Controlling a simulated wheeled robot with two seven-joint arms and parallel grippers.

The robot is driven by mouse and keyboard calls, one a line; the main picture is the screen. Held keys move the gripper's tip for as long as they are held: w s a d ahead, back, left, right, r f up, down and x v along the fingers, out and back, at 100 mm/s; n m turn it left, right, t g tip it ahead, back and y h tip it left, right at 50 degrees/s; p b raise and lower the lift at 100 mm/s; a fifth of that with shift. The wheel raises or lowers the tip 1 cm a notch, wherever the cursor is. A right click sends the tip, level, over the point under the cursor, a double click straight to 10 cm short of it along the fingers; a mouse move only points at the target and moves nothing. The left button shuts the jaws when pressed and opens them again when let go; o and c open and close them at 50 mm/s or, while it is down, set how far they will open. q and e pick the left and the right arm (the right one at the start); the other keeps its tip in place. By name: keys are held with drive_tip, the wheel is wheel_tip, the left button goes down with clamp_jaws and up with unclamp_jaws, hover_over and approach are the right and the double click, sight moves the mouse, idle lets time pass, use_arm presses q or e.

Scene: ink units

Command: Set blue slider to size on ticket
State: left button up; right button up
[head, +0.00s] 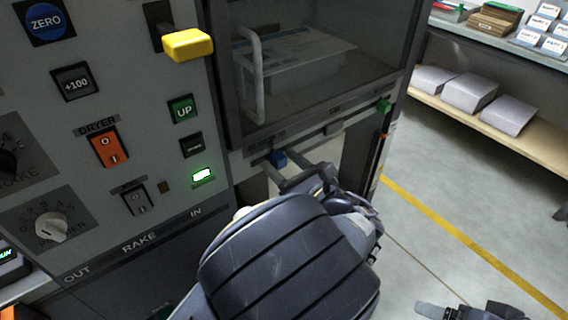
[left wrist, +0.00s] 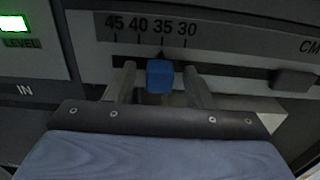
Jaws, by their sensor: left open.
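The blue slider (head: 279,158) sits on a rail below the machine's glass door. In the left wrist view the blue slider (left wrist: 160,77) stands under a scale (left wrist: 150,28) marked 45, 40, 35, 30, with its dark pointer at about 35. My left gripper (head: 295,172) is open, its fingers on either side of the slider; in the left wrist view the left gripper (left wrist: 160,88) shows a gap to each side of it. My right gripper (head: 462,311) is partly cut off at the bottom right. I cannot make out a ticket with a readable size.
A grey slider knob (left wrist: 295,80) sits further right on the same rail. The control panel at left holds a yellow lever (head: 188,44), an orange dryer switch (head: 108,147) and a lit level lamp (head: 202,175). A shelf with grey packs (head: 470,92) stands at right, beyond open floor.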

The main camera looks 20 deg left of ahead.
use_arm(q)
clamp_jaws()
drive_tip(key=shift+w+d+r+p, duration=0.2)
drive_tip(key=shift+w+d+p, duration=0.1)
drive_tip(key=shift+p, duration=0.2)
drive_tip(key=shift+w+d+f+p, duration=0.1)
drive_tip(key=shift+w+d+p, duration=0.5)
drive_tip(key=shift+w, duration=0.25)
drive_tip(key=shift+s, duration=0.1)
drive_tip(key=shift+c, duration=2.1)
unclamp_jaws()
drive_tip(key=o, duration=0.4)
drive_tip(key=shift+d+f, duration=0.1)
